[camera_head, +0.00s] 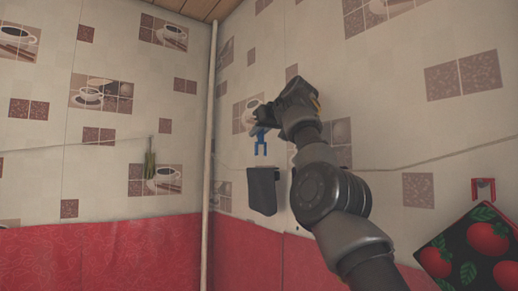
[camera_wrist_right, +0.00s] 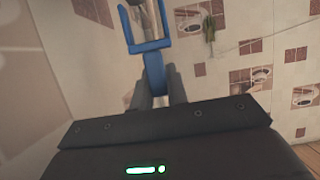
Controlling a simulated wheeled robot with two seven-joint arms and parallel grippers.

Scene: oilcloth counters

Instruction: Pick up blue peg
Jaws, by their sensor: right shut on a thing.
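The blue peg (camera_head: 261,144) is in front of the tiled wall, with its two prongs pointing down in the head view. My right gripper (camera_head: 264,128) is shut on its upper end. In the right wrist view the blue peg (camera_wrist_right: 153,48) stands out from between the dark fingers (camera_wrist_right: 156,92), with its forked end away from my palm. The fingers hide part of the held end. I cannot tell from these views whether the peg touches the line. My left gripper is not in view.
A thin line (camera_head: 400,166) runs along both walls. A dark cloth (camera_head: 262,191) hangs below the blue peg. A red peg (camera_head: 483,188) is above a tomato-patterned cloth (camera_head: 470,250) at right. A green bundle (camera_head: 150,160) hangs at left. A pale pipe (camera_head: 209,150) stands in the corner.

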